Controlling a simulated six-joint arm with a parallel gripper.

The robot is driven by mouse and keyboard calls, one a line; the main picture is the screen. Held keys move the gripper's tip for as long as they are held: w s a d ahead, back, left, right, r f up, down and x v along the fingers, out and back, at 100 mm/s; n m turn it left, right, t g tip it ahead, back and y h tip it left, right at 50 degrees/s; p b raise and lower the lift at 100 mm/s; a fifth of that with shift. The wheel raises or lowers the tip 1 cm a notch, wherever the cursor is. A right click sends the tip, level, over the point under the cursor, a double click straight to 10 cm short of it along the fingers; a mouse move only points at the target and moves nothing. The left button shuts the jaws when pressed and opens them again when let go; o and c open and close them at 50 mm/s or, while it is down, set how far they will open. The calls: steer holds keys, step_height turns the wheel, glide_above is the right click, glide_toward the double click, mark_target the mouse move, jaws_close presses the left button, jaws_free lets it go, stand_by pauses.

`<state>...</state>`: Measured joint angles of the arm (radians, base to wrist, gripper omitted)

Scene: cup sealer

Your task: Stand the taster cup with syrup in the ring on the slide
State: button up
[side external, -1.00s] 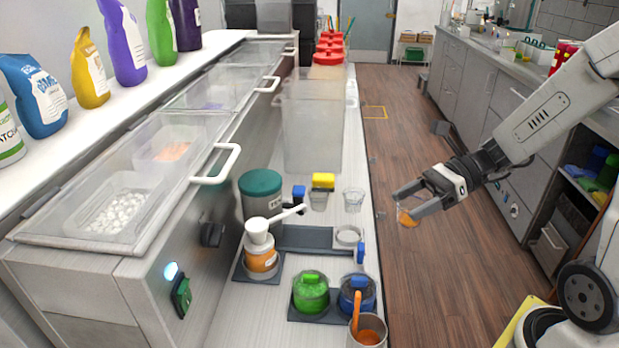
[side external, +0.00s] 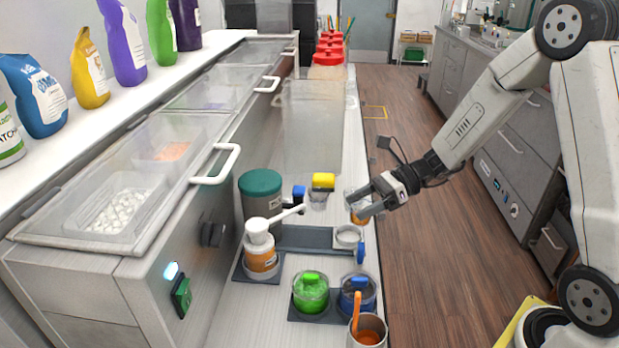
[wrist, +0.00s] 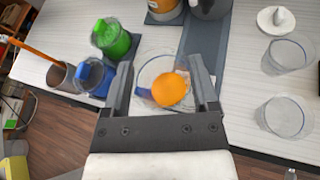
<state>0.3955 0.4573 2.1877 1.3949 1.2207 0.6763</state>
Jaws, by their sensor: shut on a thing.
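My gripper (side external: 362,203) is shut on the taster cup (side external: 357,216), a small clear cup with orange syrup in it. In the wrist view the cup (wrist: 170,89) sits between the two fingers and I look down on its orange contents. The pale ring (side external: 348,236) lies at the right end of the dark grey slide (side external: 300,238). The cup is held above the counter, close to the ring. In the wrist view the cup and fingers cover most of the ring, so I cannot tell how well they line up.
Clear cups (wrist: 291,54) stand beside the slide. A pump bottle (side external: 261,258) stands left. The counter's right edge drops to the floor.

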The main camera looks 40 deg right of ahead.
mark_target(363, 203)
steer(key=shift+w+f, duration=1.05)
steer(key=shift+f, duration=0.2)
steer(key=shift+w+f, duration=0.25)
steer(key=shift+f, duration=1.6)
steer(key=shift+f, duration=0.1)
steer(key=o, duration=1.1)
